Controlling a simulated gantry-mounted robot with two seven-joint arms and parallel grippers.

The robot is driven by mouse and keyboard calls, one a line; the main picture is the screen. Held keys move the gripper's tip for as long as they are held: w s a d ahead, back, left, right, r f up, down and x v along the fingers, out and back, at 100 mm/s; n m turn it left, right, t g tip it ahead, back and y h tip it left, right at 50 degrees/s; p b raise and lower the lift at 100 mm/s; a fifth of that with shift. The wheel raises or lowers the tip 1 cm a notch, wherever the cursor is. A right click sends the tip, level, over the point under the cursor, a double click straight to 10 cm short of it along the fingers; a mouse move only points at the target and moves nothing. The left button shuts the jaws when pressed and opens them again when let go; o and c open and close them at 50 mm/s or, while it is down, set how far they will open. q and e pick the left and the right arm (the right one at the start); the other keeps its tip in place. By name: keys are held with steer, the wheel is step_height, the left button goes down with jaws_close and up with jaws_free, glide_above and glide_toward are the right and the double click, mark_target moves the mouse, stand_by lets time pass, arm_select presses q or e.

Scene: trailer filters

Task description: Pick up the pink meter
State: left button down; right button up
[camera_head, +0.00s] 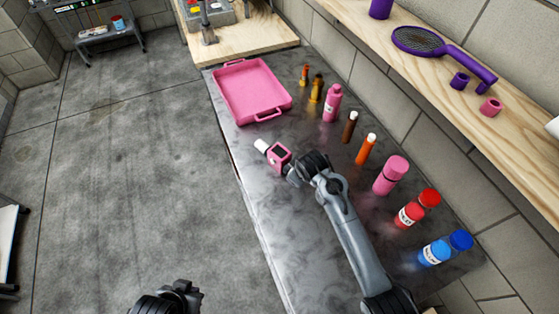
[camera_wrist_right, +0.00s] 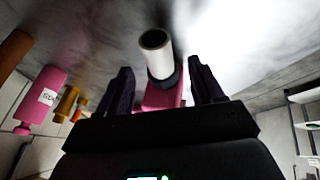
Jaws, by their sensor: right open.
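The pink meter (camera_head: 278,155), with a dark square face and a white cylindrical end, is at the left part of the grey metal table (camera_head: 262,200). My right gripper (camera_head: 290,172) is open right beside it. In the right wrist view the meter's pink body (camera_wrist_right: 162,97) and white cylinder show between the two dark fingers (camera_wrist_right: 160,88). The fingers stand apart on either side; I cannot tell whether they touch it. My left gripper (camera_head: 182,292) is at the bottom edge, away from the table, and its jaw state is unclear.
A pink tray (camera_head: 284,105) lies at the table's far end. Several bottles stand along the wall side, including a pink bottle (camera_head: 332,103), an orange tube (camera_head: 366,149) and a pink jar (camera_head: 390,175). A wooden shelf (camera_head: 440,75) holds a purple brush (camera_head: 420,41).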

steer(key=shift+b+x, duration=0.4)
steer(key=shift+x, duration=1.35)
steer(key=shift+w, duration=0.1)
steer(key=shift+c, duration=0.2)
steer(key=shift+r, duration=0.1)
jaws_close()
